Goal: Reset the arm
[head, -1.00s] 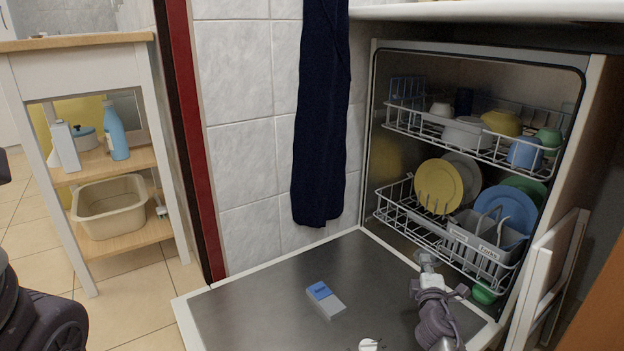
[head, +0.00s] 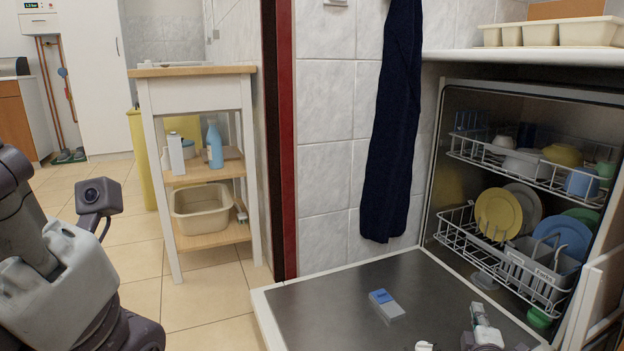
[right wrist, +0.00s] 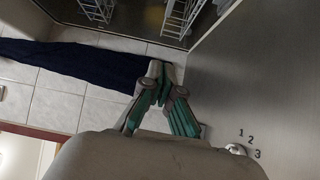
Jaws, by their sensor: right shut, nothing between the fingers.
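My right gripper (head: 478,309) is low over the open dishwasher door (head: 330,300), near the lower rack. In the right wrist view its green-padded fingers (right wrist: 158,72) meet at the tips, shut and empty. My left arm shows large at the left edge of the head view, with a small camera-like part on it. Its fingers are out of sight.
The open dishwasher holds an upper rack (head: 475,157) and a lower rack (head: 460,242) with dishes. A blue-and-white box (head: 386,305) lies on the door. A dark towel (head: 392,125) hangs beside it. A trolley (head: 205,72) stands left, with tile floor around.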

